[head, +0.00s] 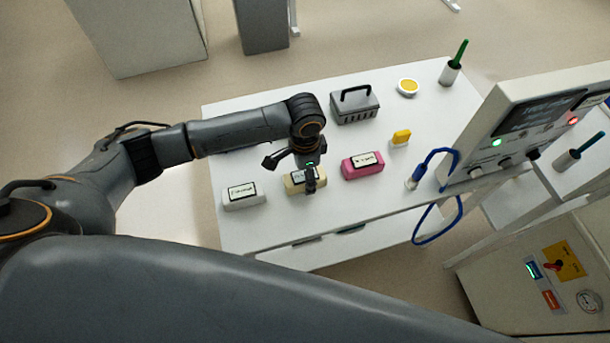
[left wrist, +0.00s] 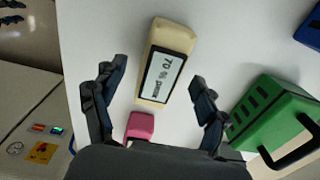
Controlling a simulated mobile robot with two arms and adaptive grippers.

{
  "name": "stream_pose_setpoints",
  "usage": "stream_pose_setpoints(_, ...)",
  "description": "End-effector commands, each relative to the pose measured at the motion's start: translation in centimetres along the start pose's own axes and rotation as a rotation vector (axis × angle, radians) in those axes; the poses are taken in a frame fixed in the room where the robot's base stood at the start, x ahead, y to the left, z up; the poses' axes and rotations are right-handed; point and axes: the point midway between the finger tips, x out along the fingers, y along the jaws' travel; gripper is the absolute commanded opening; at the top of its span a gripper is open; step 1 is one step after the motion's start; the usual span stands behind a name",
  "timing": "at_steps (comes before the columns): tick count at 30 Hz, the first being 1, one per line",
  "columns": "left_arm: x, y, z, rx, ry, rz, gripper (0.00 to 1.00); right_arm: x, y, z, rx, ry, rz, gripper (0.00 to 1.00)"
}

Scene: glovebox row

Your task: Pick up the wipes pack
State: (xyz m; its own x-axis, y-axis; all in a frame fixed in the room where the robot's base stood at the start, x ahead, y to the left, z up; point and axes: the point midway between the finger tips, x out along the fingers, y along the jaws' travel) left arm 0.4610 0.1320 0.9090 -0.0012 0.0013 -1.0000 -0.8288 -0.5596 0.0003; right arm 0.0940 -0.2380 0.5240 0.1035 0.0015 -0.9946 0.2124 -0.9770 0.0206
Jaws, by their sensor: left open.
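Three block-shaped packs stand in a row on the white table: a white one (head: 243,197), a cream one (head: 294,185) and a pink one (head: 362,166). Their labels are too small to read in the head view, so I cannot tell for sure which is the wipes pack. My left gripper (head: 291,173) is open above the cream pack and partly hides it. In the left wrist view the cream pack (left wrist: 169,62) lies between and beyond the open fingers (left wrist: 160,72); its label seems to start with "70 %".
A slotted case (head: 356,107) with a black handle looks grey; a slotted case (left wrist: 268,118) looks green in the left wrist view. A yellow item (head: 401,137), a round dish (head: 408,87), a green-handled brush in a holder (head: 450,74) and a blue cable (head: 432,165) are to the right.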

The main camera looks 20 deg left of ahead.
Motion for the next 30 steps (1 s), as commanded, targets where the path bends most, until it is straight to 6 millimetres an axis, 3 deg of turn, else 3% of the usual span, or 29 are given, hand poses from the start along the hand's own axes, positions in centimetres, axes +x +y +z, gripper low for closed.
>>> stream_pose_setpoints(4, 1.4, 0.0, -0.1, 0.0, 0.001, -0.001, 0.74, -0.4, 0.0, 0.1, 0.0, -0.003, -0.001, 0.4)
stream_pose_setpoints(11, 1.6, 0.0, -0.1, 0.001, 0.002, -0.002, 0.74, -0.3, -0.2, 0.6, 0.001, -0.009, -0.003, 0.4)
stream_pose_setpoints(21, 1.6, 0.0, -0.1, 0.0, 0.002, -0.002, 0.1, -0.3, -0.6, 0.8, 0.001, -0.013, -0.008, 0.4)
stream_pose_setpoints(30, 1.4, -0.1, -0.1, 0.0, 0.003, -0.002, 0.1, -0.3, -0.7, 0.8, 0.0, -0.013, -0.008, 0.4)
